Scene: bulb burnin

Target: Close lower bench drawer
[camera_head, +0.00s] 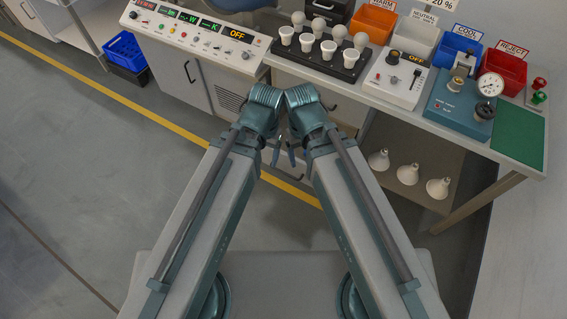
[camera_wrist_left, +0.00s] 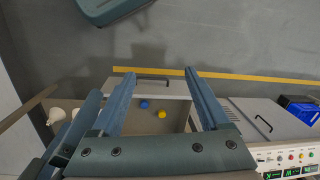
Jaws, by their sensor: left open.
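The lower bench drawer shows in the left wrist view, pulled out, with its light front panel (camera_wrist_left: 172,89) and dark handle away from the bench. A blue item (camera_wrist_left: 144,104) and a yellow item (camera_wrist_left: 162,114) lie inside it. My left gripper (camera_wrist_left: 156,74) is open, its two fingers spread over the drawer with nothing between them. In the head view, my left gripper (camera_head: 271,148) and my right gripper (camera_head: 296,151) hang close together in front of the bench and hide most of the drawer. The right gripper's jaw opening cannot be made out.
The bench top (camera_head: 425,118) carries a bulb rack (camera_head: 320,58), several coloured bins and a gauge unit (camera_head: 465,100). A lower shelf (camera_head: 405,160) to the right holds several reflector bulbs. A blue crate (camera_head: 125,50) stands at the far left. The floor (camera_head: 80,160) in front is clear.

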